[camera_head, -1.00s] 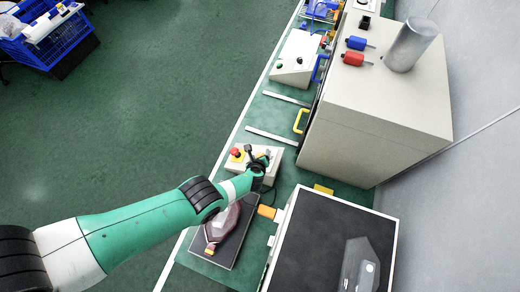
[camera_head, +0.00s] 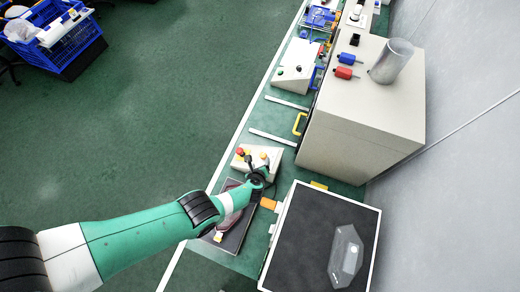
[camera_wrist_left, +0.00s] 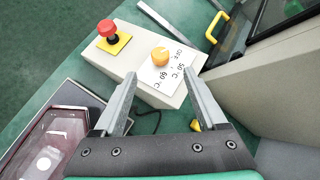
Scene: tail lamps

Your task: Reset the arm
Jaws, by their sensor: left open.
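My left arm comes in from the left in the head view, with its left gripper (camera_head: 259,178) over the near edge of a white control box (camera_head: 270,154). In the left wrist view the left gripper (camera_wrist_left: 160,76) is open, with nothing between its fingers. The box (camera_wrist_left: 187,99) lies beyond the fingertips, with a red button (camera_wrist_left: 108,29) and an orange button (camera_wrist_left: 160,56). A reddish tail lamp (camera_head: 229,213) lies on a dark pad (camera_head: 238,238), partly hidden by my arm. My right gripper is not in view.
A dark tray with a white rim (camera_head: 377,228) holds a clear grey lamp part (camera_head: 346,255). A large beige cabinet (camera_head: 365,100) stands behind, with a grey cylinder (camera_head: 392,62) on top. A blue crate (camera_head: 70,45) stands far left. The green floor between is clear.

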